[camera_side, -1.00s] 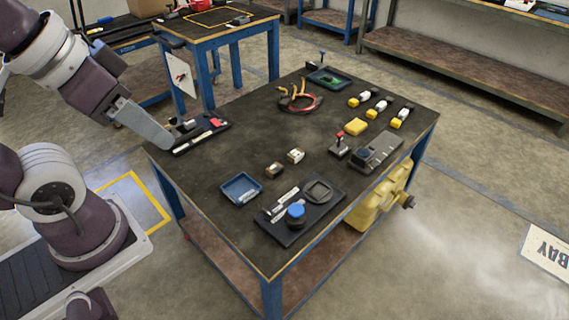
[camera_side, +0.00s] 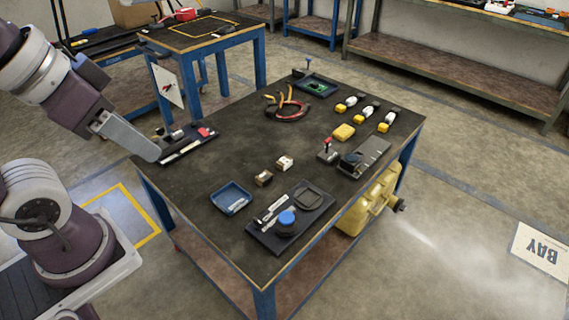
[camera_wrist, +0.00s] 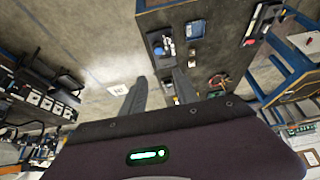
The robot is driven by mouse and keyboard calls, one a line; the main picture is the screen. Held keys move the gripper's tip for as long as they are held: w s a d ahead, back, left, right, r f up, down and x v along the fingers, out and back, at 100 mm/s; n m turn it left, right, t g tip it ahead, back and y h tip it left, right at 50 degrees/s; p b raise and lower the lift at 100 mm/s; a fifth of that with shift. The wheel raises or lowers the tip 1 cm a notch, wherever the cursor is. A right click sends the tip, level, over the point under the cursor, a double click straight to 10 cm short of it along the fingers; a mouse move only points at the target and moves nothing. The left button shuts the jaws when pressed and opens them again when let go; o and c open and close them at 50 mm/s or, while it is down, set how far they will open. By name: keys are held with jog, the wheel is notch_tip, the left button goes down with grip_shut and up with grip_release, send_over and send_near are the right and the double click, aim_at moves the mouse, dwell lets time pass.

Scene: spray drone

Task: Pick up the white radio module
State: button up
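A small module with a white top (camera_side: 284,162), which looks like the white radio module, sits near the middle of the dark work table (camera_side: 200,180) in the side view. A similar tan and dark module (camera_side: 264,178) stands just in front-left of it. My gripper (camera_side: 152,152) is at the table's left corner, well left of both modules. In the wrist view its two fingers (camera_wrist: 158,90) are spread apart with nothing between them. The modules are too small to make out clearly there.
A blue tray (camera_side: 231,198) and a dark plate with a blue-capped part (camera_side: 287,218) lie in front of the modules. A black tray with a red item (camera_side: 203,132) is beside my gripper. Yellow-and-white parts (camera_side: 365,112) stand at right. The table between gripper and modules is clear.

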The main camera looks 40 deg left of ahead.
jog(key=o, duration=0.8)
